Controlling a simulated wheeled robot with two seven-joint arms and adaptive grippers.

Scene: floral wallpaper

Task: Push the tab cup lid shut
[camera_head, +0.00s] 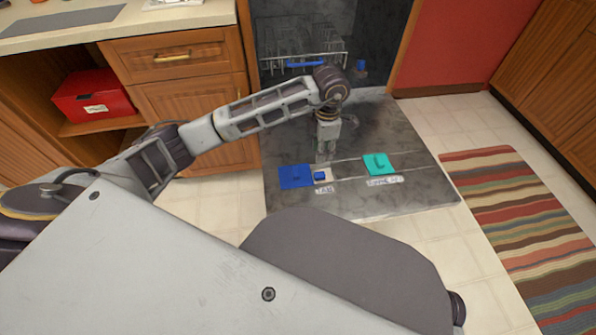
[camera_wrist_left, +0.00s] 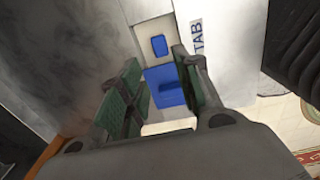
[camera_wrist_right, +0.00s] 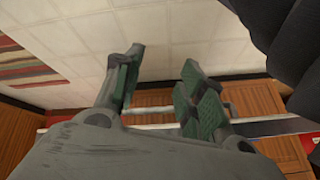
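The blue tab cup lid (camera_head: 296,176) lies on the lowered dishwasher door, to the left of the small pale cup. A small blue tab (camera_head: 320,176) shows uncovered in the cup, above the "TAB" label (camera_head: 325,190). My left gripper (camera_head: 326,155) points down just above the door, behind the cup. In the left wrist view the tab (camera_wrist_left: 159,45) and the lid (camera_wrist_left: 168,92) show beyond and between its parted, empty fingers; contact with the lid cannot be told. My right gripper (camera_wrist_right: 163,60) is open and empty, facing floor tiles.
A teal lid (camera_head: 380,163) with its own label sits right of the cup on the dishwasher door (camera_head: 290,207). The dish rack (camera_head: 285,50) is behind. A striped rug (camera_head: 525,225) lies at right, and a red box (camera_head: 92,96) stands on a left shelf.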

